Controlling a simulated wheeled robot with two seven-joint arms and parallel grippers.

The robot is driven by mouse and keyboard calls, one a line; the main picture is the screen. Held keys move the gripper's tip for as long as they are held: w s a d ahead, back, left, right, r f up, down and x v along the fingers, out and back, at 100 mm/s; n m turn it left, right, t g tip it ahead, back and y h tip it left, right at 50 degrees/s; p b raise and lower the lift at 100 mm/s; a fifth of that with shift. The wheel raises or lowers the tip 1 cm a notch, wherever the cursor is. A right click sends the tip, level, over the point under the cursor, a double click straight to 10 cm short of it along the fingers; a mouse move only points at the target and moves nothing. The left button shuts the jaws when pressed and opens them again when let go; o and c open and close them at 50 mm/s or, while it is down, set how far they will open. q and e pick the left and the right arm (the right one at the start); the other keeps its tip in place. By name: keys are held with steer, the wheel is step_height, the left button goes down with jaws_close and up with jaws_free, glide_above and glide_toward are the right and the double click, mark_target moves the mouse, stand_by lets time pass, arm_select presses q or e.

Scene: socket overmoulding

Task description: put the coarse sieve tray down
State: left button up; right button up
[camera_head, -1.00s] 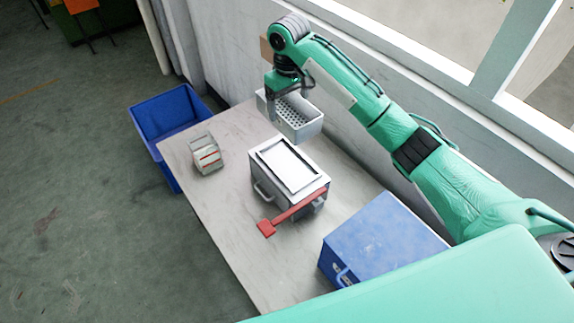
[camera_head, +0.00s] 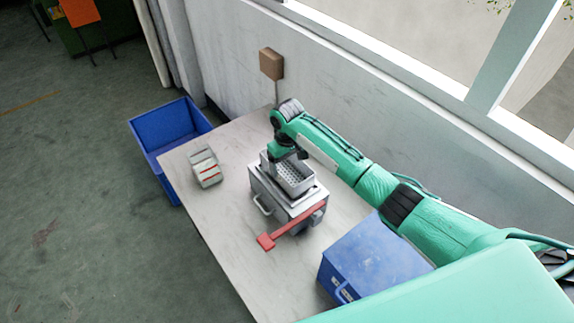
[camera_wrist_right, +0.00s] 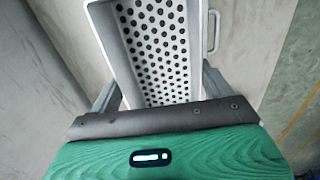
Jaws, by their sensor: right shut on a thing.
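The coarse sieve tray (camera_head: 296,181) is a light grey box-shaped tray with many round holes in its floor. In the head view it is right over the top opening of the grey metal box (camera_head: 268,203); I cannot tell whether it touches. My right gripper (camera_head: 274,166) is shut on the tray at its far left end. In the right wrist view the tray (camera_wrist_right: 155,45) stretches out between my right gripper's two fingers (camera_wrist_right: 159,88). My left gripper is not in view.
A red lever (camera_head: 285,231) sticks out from the box's near side. A small white-and-red device (camera_head: 205,168) stands to the left on the table (camera_head: 225,225). A blue crate (camera_head: 165,138) is past the left edge, a blue case (camera_head: 362,258) at the right. The wall runs behind.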

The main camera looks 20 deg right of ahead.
mark_target(287, 174)
steer(key=shift+f, duration=1)
steer(key=shift+f, duration=0.1)
steer(key=o, duration=1)
steer(key=shift+c, duration=0.2)
step_height(287, 174, up, 12)
steer(key=b, duration=0.2)
